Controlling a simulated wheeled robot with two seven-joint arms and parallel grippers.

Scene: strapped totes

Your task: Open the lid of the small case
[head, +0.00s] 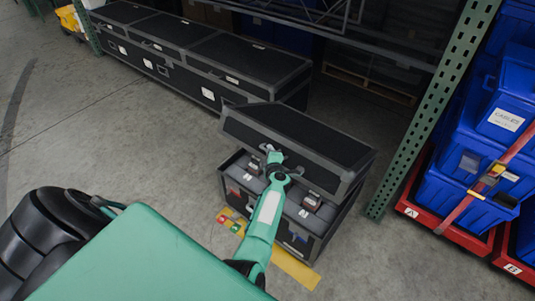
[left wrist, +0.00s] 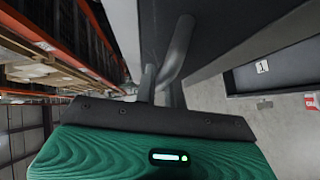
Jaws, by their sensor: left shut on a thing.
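The small case (head: 313,246) is black with grey edges and stands on the floor right of centre in the head view. Its lid (head: 297,136) is raised and tilted above the body, so part of the inside shows. My left gripper (head: 273,160) is at the lid's front edge, shut on a grey bent handle (left wrist: 180,48) that shows in the left wrist view against the lid's dark underside or face. The fingertips are mostly hidden. My right gripper is not in view.
A long black case (head: 205,55) stands at the back. A green perforated rack post (head: 435,105) is close on the case's right. Blue totes (head: 460,195) sit on red bases beyond it. A yellow floor marking (head: 290,268) lies by the case. Floor to the left is clear.

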